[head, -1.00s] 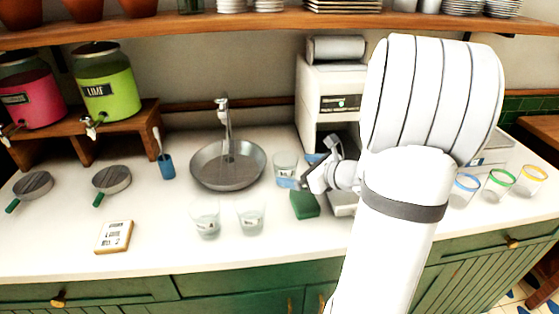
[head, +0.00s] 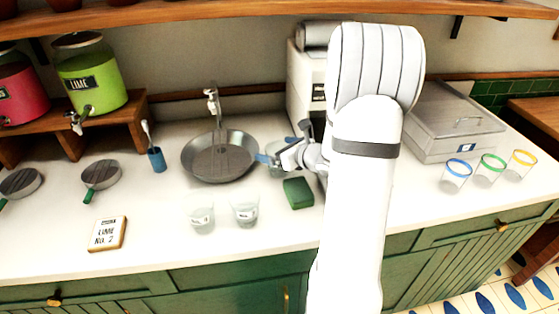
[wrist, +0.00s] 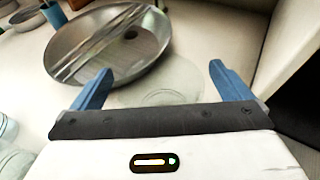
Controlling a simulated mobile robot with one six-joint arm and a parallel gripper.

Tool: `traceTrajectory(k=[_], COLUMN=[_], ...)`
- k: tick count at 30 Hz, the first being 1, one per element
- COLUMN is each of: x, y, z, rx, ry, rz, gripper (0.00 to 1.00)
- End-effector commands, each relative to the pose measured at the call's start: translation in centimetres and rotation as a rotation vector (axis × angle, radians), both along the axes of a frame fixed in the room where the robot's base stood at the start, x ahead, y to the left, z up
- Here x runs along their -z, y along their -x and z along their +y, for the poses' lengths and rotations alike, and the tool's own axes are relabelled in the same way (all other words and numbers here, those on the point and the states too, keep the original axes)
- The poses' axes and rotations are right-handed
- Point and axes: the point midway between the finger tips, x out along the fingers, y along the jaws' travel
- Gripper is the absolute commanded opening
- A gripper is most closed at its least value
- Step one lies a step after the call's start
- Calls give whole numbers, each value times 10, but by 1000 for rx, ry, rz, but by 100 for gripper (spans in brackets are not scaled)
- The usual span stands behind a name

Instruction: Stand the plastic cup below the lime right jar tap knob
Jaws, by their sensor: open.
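The lime jar (head: 92,75), green with a LIME label, stands on a wooden stand at the left. Its tap (head: 78,120) hangs over the stand's front edge. My gripper (head: 272,150) is open beside the steel basin, at a clear cup (head: 277,168) that its fingers partly hide. In the wrist view, this clear cup (wrist: 160,85) shows faintly between and beyond the blue fingertips (wrist: 158,82). Two more clear cups with labels, a left one (head: 201,217) and a right one (head: 245,210), stand at the counter's front. I cannot tell which cup is the plastic one.
A round grey disc with a green handle (head: 101,174) lies below the lime tap. A card reading LIME No. 2 (head: 108,233) lies in front. The steel basin (head: 219,158), blue brush pot (head: 157,159) and green sponge (head: 298,193) occupy the middle. Coloured-rim glasses (head: 489,169) stand right.

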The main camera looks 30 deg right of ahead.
Motion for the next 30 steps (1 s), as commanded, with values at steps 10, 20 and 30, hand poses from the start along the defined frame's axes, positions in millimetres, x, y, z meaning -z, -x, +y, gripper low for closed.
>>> traceTrajectory(k=[10, 20, 30], x=[0, 0, -12], y=[1, 1, 1], z=[-1, -1, -2], rx=[1, 2, 3], ry=[0, 1, 2], rz=[0, 0, -3], gripper=[77, 51, 48])
